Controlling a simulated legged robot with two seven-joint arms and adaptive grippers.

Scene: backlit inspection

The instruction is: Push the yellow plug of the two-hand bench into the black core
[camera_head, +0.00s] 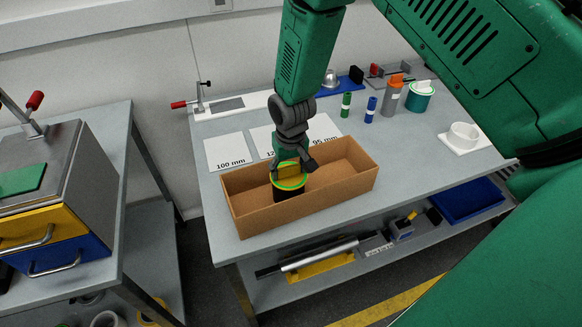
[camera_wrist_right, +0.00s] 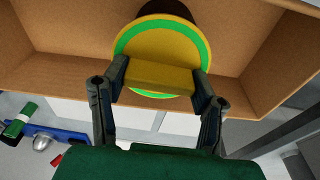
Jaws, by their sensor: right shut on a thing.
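The yellow plug (camera_head: 290,176) is a round disc with a bright green ring and a raised bar; it also fills the middle of the right wrist view (camera_wrist_right: 160,75). My right gripper (camera_head: 291,163) is shut on the plug's bar, one finger at each end. The black core (camera_head: 292,192) shows as a dark cylinder just below the plug, inside the cardboard box (camera_head: 245,215). A dark part of it shows past the disc in the wrist view (camera_wrist_right: 168,8). The plug covers the core's top, so I cannot tell how deep it sits. My left gripper is not in view.
White cards (camera_head: 226,151) lie behind the box. Several cylinders, among them a green one (camera_head: 346,105) and a grey-orange one (camera_head: 390,97), stand further back. A white ring part (camera_head: 463,136) stands at right. A second bench (camera_head: 75,120) with drawers is at left.

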